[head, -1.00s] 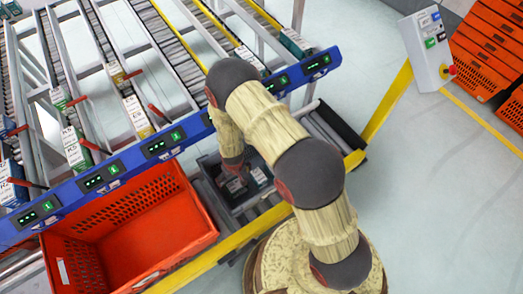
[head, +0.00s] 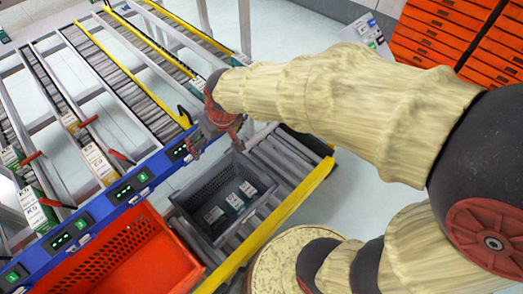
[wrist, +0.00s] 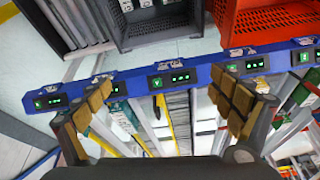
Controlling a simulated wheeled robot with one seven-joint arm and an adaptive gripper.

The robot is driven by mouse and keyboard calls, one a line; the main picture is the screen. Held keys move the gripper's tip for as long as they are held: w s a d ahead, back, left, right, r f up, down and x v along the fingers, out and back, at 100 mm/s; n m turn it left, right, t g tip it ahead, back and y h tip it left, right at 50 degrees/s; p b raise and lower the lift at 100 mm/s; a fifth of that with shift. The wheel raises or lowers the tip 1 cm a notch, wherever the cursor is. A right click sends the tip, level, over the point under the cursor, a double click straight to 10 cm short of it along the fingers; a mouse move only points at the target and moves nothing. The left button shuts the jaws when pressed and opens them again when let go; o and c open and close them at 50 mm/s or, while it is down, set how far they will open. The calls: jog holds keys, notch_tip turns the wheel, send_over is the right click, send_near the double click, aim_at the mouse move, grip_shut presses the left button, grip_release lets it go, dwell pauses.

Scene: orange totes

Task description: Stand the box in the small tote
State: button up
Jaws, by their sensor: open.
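The small tote (head: 203,187) is dark grey and stands on the rollers beside the red-orange tote. In the head view my gripper (head: 210,128) is at the rail, beyond the tote. A teal box (wrist: 122,115) lies in a lane near the left finger. Which box is meant I cannot tell.
The blue rail (head: 130,190) with lit displays runs along the rack front. Green-and-white boxes (head: 36,210) sit in lanes at left. The large red-orange tote (head: 160,262) looks empty. A yellow-edged roller shelf (head: 290,205) borders the small tote.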

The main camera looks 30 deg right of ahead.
jog(key=s+d+r, duration=0.2)
jog(key=s+r, duration=0.3)
jog(key=s, duration=0.3)
jog(key=s+d+r+m+t+h, duration=0.1)
jog(key=s+d+r, duration=0.2)
jog(key=s+r, duration=0.2)
jog(key=s, duration=0.3)
jog(key=shift+d+t, duration=0.3)
jog(key=shift+d, duration=0.05)
jog(key=shift+c, duration=0.8)
